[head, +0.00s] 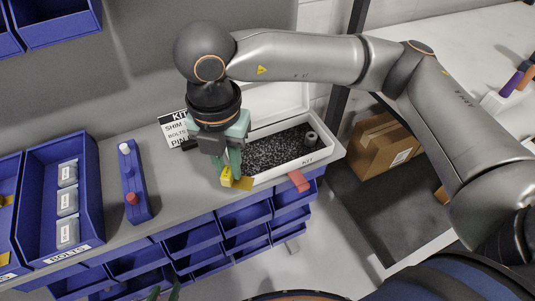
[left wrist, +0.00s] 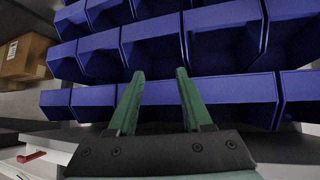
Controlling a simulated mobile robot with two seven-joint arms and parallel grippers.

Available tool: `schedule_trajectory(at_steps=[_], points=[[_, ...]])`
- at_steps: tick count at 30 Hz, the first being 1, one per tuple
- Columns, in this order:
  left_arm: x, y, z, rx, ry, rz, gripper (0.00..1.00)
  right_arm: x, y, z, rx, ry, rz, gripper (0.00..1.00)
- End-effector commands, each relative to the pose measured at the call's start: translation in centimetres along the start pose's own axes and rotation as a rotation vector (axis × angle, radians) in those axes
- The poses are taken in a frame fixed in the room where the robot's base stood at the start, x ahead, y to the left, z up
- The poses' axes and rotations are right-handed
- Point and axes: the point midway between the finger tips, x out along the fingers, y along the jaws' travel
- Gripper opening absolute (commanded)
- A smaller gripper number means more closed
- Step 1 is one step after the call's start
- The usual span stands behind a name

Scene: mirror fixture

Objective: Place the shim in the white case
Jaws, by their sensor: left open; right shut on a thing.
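The white case (head: 262,178) stands open on the grey counter, lined with dark speckled foam and marked KIT. My right gripper (head: 231,172) is at the case's left front corner, fingers pointing down. It is shut on a yellow piece that I take for the shim (head: 243,184); the fingers hide part of it. I cannot tell whether the piece touches the case. My left gripper (head: 164,293) shows only its green fingertips at the bottom edge. In the left wrist view it (left wrist: 160,74) is open and empty, facing blue bins.
A grey cylindrical part (head: 311,139) stands in the case's right end. A red piece (head: 299,181) is at its front. A sign (head: 174,128) stands behind. A blue holder (head: 134,182) and blue BOLTS bin (head: 88,180) are left. Blue bins (head: 190,240) line the counter's front.

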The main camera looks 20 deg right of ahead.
Motion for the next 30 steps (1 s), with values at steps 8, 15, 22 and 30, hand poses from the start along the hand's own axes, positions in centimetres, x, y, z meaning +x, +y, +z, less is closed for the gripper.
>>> schedule_trajectory(at_steps=[8, 15, 22, 30], points=[[0.0, 0.0, -0.4, 0.001, 0.006, 0.001, 0.50, 0.4, 0.5, 0.9, 0.142, 0.000, -0.002, 0.00], [-0.5, -0.1, -1.0, 0.002, 0.017, -0.002, 0.50, 2.8, 1.4, 6.5, 0.144, 0.000, -0.004, 0.00], [-0.8, -0.5, -0.3, -0.001, 0.004, -0.013, 0.50, 6.7, 2.1, 10.8, 0.138, 0.001, -0.004, 0.00], [-0.8, -0.6, 0.5, -0.003, -0.012, -0.016, 0.50, 9.2, 2.6, 12.9, 0.134, 0.000, -0.001, 0.00]])
